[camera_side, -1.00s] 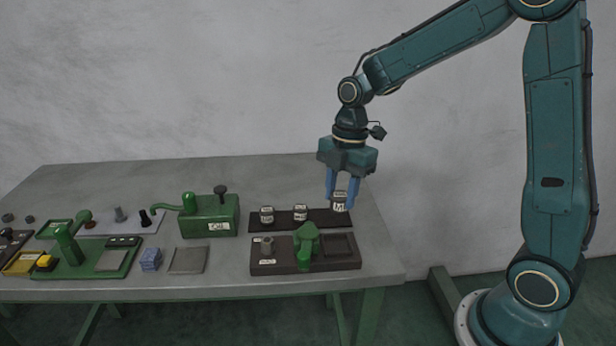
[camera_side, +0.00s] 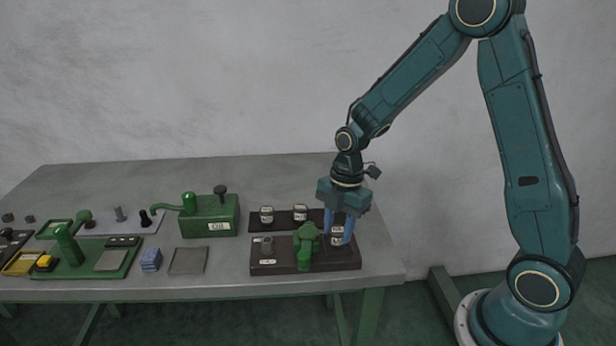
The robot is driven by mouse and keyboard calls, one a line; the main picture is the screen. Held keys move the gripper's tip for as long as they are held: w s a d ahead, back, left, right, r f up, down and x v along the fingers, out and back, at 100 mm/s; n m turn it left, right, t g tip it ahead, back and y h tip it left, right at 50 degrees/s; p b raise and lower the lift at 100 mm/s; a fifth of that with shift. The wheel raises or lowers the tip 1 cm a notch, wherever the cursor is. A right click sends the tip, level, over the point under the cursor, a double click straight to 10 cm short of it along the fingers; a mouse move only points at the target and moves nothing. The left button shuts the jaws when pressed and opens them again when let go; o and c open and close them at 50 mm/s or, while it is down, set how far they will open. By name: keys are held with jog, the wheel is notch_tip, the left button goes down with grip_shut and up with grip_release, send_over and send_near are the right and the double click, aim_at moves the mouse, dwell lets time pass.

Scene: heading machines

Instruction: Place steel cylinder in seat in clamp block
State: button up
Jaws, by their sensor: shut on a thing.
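My gripper (camera_side: 338,238) points down with its blue fingers shut on a grey steel cylinder (camera_side: 337,236) with a pale label. The cylinder is upright over the right part of the dark clamp block (camera_side: 283,267), where the square recess lies. Whether it touches the block I cannot tell. The fingers hide part of the recess. A green clamp (camera_side: 305,246) stands in the middle of the block, just left of my gripper.
Two labelled cylinders (camera_side: 267,214) (camera_side: 300,213) stand on a dark rack (camera_side: 283,220) behind the block. A green machine (camera_side: 210,215) stands left of the rack. A grey plate (camera_side: 188,260) and blue blocks (camera_side: 151,260) lie left of the clamp block. The table's back is clear.

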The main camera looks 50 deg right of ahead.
jog(key=shift+f, duration=0.65)
jog(key=shift+f, duration=0.15)
jog(key=o, duration=1.2)
notch_tip(320, 180, up, 12)
jog(key=d, duration=0.1)
jog(key=shift+d, duration=0.4)
